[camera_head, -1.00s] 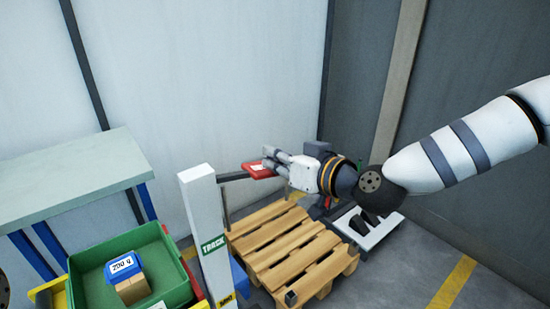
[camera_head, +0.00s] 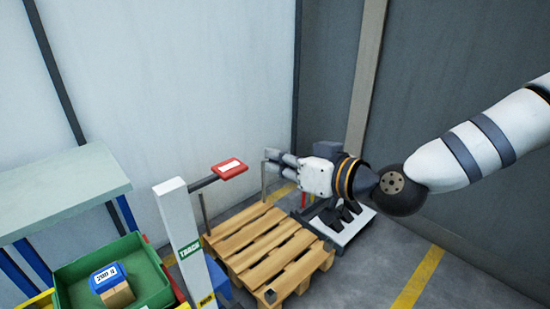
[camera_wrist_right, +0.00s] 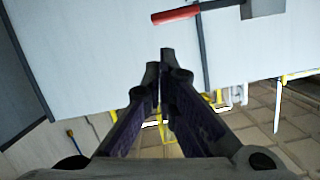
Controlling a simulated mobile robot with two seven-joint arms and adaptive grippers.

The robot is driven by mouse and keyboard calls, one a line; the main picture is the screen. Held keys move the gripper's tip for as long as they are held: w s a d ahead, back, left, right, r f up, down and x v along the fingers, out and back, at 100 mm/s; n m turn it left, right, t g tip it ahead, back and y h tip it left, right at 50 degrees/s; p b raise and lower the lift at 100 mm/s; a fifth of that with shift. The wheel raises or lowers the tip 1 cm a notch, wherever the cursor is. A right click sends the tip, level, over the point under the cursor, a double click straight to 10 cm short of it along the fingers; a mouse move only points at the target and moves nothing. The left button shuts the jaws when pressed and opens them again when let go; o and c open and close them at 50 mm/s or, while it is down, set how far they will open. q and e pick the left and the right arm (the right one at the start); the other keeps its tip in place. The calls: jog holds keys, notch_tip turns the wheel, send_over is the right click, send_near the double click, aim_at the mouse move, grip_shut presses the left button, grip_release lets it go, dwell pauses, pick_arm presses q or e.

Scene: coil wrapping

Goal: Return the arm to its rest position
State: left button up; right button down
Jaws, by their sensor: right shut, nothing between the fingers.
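My right arm comes in from the right in the head view. Its gripper (camera_head: 272,160) is in the air above the far side of the wooden pallet, to the right of the red plate, and apart from it. In the right wrist view the two dark fingers (camera_wrist_right: 158,62) meet at their tips with nothing between them. My left gripper does not show.
A white post (camera_head: 183,235) carries the red plate (camera_head: 230,169) on a dark arm. The wooden pallet (camera_head: 262,240) lies on the floor. A green bin (camera_head: 150,272) holds a blue-topped box (camera_head: 109,279). A pale table (camera_head: 60,195) stands left. Grey walls enclose the corner.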

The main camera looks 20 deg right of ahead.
jog(key=s+a+f+m+g+h, duration=0.1)
jog(key=s+f+g, duration=0.4)
jog(key=f, duration=0.6)
jog(key=s+a+f+g+h, duration=0.1)
jog(key=s+f+g, duration=0.2)
jog(key=s+f, duration=0.6)
jog(key=s+d+f+g+h, duration=0.1)
jog(key=s+f+g, duration=0.1)
jog(key=s+f, duration=0.2)
jog(key=s+d+f+m+g+h, duration=0.1)
jog(key=s+d+f+g, duration=0.1)
jog(key=s, duration=0.9)
jog(key=s+d+f+g+h, duration=0.1)
jog(key=s+f+g+h, duration=0.1)
jog(key=s+f, duration=0.4)
jog(key=shift+s+d+f+g, duration=0.2)
jog(key=shift+s+d+g, duration=0.05)
jog(key=shift+s+g, duration=0.5)
